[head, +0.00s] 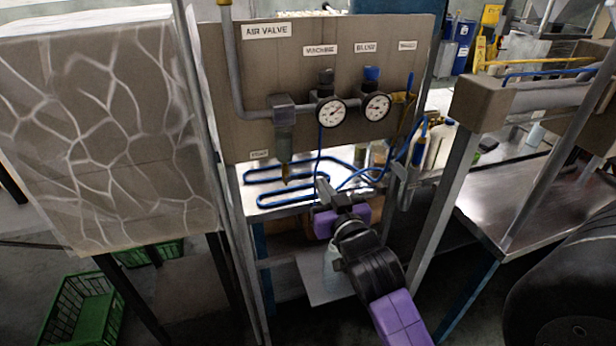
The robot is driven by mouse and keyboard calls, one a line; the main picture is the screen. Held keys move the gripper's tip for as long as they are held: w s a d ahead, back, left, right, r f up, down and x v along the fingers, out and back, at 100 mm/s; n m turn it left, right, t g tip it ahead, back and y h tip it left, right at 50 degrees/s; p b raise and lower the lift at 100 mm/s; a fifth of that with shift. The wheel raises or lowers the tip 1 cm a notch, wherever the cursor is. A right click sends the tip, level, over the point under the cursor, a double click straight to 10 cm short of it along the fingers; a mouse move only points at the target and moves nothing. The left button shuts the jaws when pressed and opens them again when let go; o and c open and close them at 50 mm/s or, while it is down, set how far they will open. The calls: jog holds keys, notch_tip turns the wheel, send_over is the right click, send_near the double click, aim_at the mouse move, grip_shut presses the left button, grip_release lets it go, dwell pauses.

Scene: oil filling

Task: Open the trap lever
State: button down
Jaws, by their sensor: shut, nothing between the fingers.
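The brown panel marked AIR VALVE (228,70) stands in the middle of the head view. A grey trap-like cylinder (284,118) hangs on its lower left part, with a small brass-coloured fitting (286,172) at its lower end, below the panel edge. I cannot clearly make out a lever on it, nor its position. My gripper (321,186) is shut and empty. It points up and left from below, a little right of the fitting in the picture and apparently apart from it. Its fingertips are small and partly blend with the bench behind.
Two round gauges (331,112) (376,107) with knobs sit on the panel. Blue hoses (300,194) loop over the metal bench beneath. Grey posts (447,205) flank the bench. A marbled box (100,130) stands at left, and a metal table (520,200) at right.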

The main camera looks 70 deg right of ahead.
jog(key=p, duration=0.3)
send_over(299, 178)
jog(key=s, duration=0.4)
jog(key=f, duration=0.4)
jog(key=shift+w+a+f, duration=0.15)
jog(key=shift+w+a, duration=0.15)
jog(key=shift+w, duration=0.05)
